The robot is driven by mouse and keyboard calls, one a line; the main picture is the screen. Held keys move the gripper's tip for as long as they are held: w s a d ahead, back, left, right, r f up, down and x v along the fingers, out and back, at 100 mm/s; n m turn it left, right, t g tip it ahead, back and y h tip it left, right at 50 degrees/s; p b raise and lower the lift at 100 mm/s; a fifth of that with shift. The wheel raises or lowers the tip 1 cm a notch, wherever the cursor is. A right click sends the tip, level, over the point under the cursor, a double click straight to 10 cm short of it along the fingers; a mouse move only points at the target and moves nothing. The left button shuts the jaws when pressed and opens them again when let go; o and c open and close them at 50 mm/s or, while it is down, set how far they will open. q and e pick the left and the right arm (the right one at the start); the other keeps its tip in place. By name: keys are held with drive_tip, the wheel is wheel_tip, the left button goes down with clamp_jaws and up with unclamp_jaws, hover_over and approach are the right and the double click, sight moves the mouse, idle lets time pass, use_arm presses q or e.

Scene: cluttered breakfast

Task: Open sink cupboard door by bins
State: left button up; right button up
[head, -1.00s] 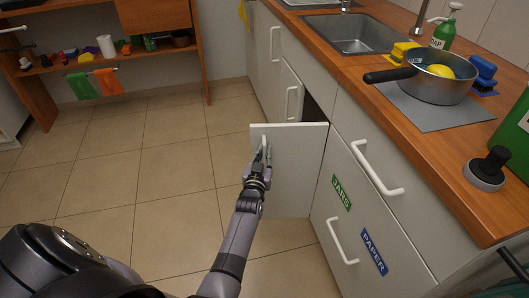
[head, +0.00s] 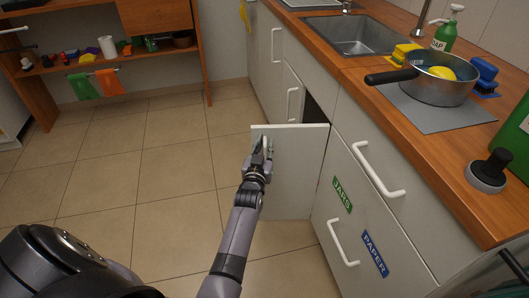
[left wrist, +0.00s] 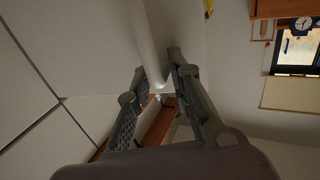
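The sink cupboard door (head: 290,175) is a pale panel below the sink (head: 355,34). It stands swung out from the cabinet front, and a dark gap (head: 314,110) shows behind its top edge. My left gripper (head: 262,147) is at the white handle near the door's upper free edge. The fingers partly hide the handle in the head view. My right gripper is not in view.
The counter holds a pan (head: 435,88), a soap bottle (head: 446,32) and a black-knobbed object (head: 488,172). Tiled floor (head: 175,190) left of the door is clear. A shelf unit (head: 160,55) stands at the back.

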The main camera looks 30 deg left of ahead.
use_arm(q)
wheel_tip(320, 180, up, 6)
drive_tip(key=shift+r, duration=0.2)
drive_tip(key=shift+s+f, duration=0.1)
idle(0.4)
